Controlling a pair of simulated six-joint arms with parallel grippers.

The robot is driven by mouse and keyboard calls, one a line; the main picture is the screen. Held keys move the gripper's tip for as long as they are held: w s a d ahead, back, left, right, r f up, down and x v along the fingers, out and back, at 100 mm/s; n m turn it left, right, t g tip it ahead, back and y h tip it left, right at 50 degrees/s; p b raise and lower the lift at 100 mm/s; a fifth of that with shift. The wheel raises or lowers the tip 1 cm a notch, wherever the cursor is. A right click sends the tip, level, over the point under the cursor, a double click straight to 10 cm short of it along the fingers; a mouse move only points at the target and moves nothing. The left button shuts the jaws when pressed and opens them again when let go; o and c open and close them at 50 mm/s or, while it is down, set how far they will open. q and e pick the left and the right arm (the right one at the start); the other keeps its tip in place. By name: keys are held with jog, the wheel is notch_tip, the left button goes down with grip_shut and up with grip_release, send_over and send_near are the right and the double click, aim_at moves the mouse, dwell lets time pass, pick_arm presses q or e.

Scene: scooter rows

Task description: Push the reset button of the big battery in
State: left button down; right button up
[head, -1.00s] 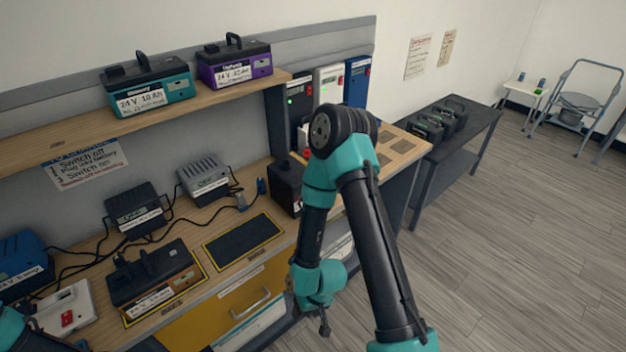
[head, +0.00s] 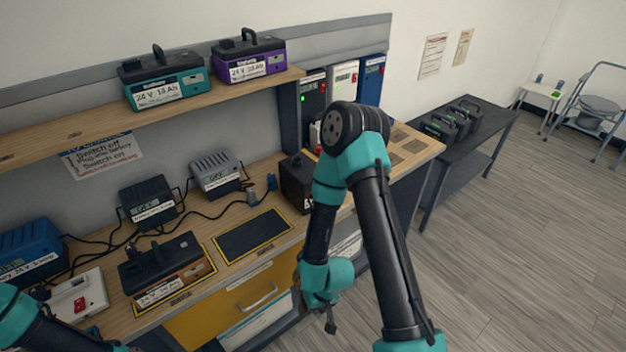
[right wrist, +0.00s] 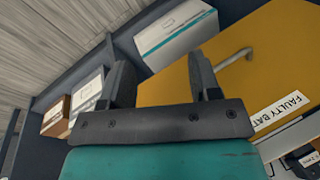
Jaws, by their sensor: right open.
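Several batteries could be the big one; no reset button is clear enough to identify. A black battery with an orange-brown lower part (head: 168,268) sits on a yellow-edged pad at the bench front. A teal battery (head: 163,80) and a purple battery (head: 249,58) stand on the shelf. A black box (head: 297,180) stands at the bench's right, partly behind my right arm. My right gripper (head: 330,318) hangs low in front of the bench drawers, away from the batteries. In the right wrist view its fingers (right wrist: 160,82) are apart and empty. My left gripper is out of view.
The bench holds chargers (head: 216,172) with cables, a white box with a red switch (head: 76,298) and an empty dark pad (head: 252,234). A yellow drawer (head: 232,302) is below. A dark side table (head: 465,150) stands right.

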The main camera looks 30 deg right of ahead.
grip_shut()
dwell(0.5)
dwell(1.2)
